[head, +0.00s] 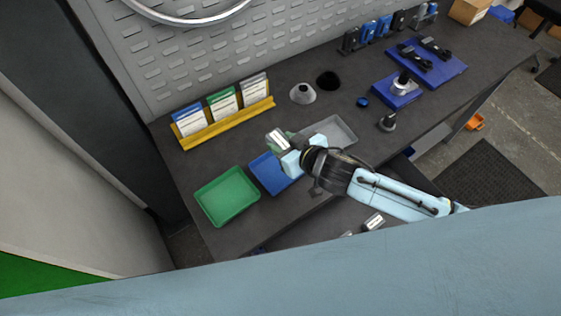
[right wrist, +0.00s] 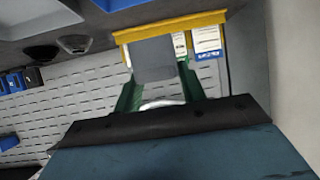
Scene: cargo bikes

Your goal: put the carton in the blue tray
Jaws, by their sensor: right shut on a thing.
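My right gripper (head: 280,142) is shut on a small whitish-grey carton (head: 276,136), raised near the back edge of the blue tray. In the right wrist view the carton (right wrist: 153,58) shows as a plain grey face between the two green fingers (right wrist: 160,88). The blue tray (head: 266,174) lies on the dark bench, and my right gripper and wrist hide its right part. What shows of its inside looks empty. A blue edge, likely this tray (right wrist: 112,4), shows at the top of the right wrist view. My left gripper is not in view.
A green tray (head: 227,198) lies left of the blue one, and a grey tray (head: 338,129) lies right. A yellow rack (head: 226,124) with cards stands behind, by the pegboard (head: 190,50).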

